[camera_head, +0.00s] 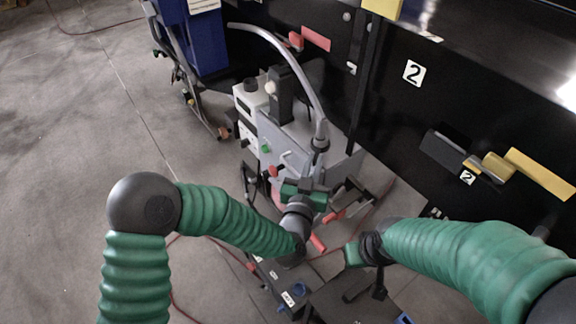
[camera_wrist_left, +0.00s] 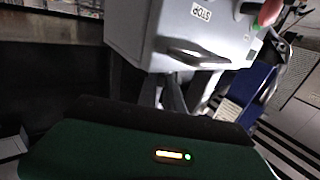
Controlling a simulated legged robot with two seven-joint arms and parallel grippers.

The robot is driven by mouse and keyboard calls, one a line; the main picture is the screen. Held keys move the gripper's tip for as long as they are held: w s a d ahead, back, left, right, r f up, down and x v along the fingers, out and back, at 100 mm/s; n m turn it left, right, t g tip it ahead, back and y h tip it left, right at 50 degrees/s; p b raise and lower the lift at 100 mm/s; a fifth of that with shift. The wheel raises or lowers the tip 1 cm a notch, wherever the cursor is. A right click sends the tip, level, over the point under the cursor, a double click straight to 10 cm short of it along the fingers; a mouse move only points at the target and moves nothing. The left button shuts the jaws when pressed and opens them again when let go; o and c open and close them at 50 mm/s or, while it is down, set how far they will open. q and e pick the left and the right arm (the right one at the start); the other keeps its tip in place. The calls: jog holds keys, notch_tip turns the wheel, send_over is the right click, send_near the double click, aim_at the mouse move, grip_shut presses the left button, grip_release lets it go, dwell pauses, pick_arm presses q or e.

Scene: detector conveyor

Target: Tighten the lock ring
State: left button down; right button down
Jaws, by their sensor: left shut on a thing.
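My left gripper (camera_head: 318,188) is in front of the grey machine (camera_head: 290,150), low in the middle of the head view. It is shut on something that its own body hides. I cannot make out the lock ring in either view. A grey hose (camera_head: 300,75) arches down to a dark end fitting (camera_head: 320,143), above the left gripper in the picture. The left wrist view shows the gripper's dark green body (camera_wrist_left: 150,150) and a grey box (camera_wrist_left: 190,35) with a STOP label and a handle. My right gripper (camera_head: 365,262) is at lower right, its jaws unclear.
Red handles (camera_head: 318,242) stick out close to the left gripper. A black panel (camera_head: 450,90) with a number 2 label stands at right. A blue bin (camera_head: 207,40) is at the back. Bare floor (camera_head: 60,150) lies to the left.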

pick_arm(q)
jog(key=shift+d+r+n+t+y, duration=0.2)
jog(key=shift+d+n+t+y, duration=0.25)
jog(key=shift+n+y, duration=0.55)
jog(key=shift+d, duration=0.1)
jog(key=shift+r+y, duration=0.1)
jog(key=shift+y, duration=0.2)
jog(key=c, duration=1.8)
grip_release()
jog(key=o, duration=0.3)
jog(key=shift+d+f, duration=0.15)
jog(key=shift+f, duration=0.05)
